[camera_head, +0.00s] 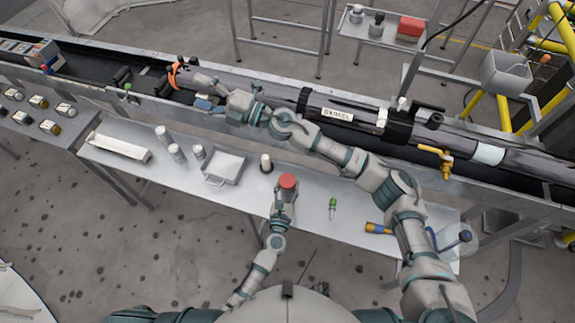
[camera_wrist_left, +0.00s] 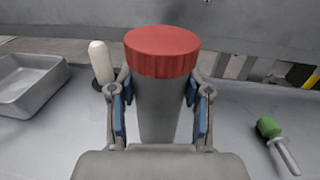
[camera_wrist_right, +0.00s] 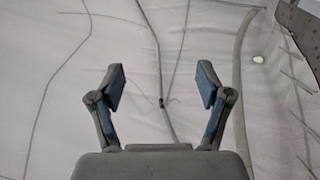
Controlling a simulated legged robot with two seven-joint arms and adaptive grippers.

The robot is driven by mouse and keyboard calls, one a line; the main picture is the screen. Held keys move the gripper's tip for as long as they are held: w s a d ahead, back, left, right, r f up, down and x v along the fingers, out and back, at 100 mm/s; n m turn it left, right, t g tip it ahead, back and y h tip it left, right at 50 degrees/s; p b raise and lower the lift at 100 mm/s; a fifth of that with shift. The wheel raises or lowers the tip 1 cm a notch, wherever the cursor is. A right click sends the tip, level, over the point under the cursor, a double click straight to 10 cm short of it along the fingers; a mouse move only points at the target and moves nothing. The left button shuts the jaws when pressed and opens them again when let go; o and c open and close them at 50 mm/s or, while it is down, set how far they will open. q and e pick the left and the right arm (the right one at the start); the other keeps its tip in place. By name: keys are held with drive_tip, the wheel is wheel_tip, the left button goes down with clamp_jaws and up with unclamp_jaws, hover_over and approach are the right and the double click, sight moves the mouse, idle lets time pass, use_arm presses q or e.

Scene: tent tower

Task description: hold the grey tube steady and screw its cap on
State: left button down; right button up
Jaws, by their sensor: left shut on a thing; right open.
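The grey tube (camera_wrist_left: 157,108) stands upright between the fingers of my left gripper (camera_wrist_left: 160,110), which is shut on it. The red cap (camera_wrist_left: 162,50) sits on top of the tube; I cannot tell how tightly it is seated. In the head view the red cap (camera_head: 288,181) shows above my left gripper (camera_head: 285,194), over the front of the steel table. My right gripper (camera_head: 205,92) is over the long trough at the upper left of the tube, well away from the cap. In the right wrist view my right gripper (camera_wrist_right: 161,92) is open and empty.
The steel table (camera_head: 325,235) carries a tray (camera_head: 225,167), a white-topped peg (camera_head: 266,163), a green-handled tool (camera_head: 332,205) and a yellow-and-blue tool (camera_head: 378,228). Behind it, the trough holds a long dark pipe (camera_head: 275,90) and an orange clamp (camera_head: 173,76).

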drive_tip(key=s+a+f+n+g+h, duration=0.15)
drive_tip(key=s+f+n+g, duration=0.5)
drive_tip(key=n, duration=0.65)
drive_tip(key=n+h, duration=1.9)
drive_tip(key=n, duration=0.4)
hover_over(287, 180)
drive_tip(key=shift+y, duration=0.25)
wheel_tip(287, 180, down, 19)
drive_tip(key=shift+d+f, duration=0.1)
drive_tip(key=shift+f, duration=4)
drive_tip(key=shift+c, duration=0.2)
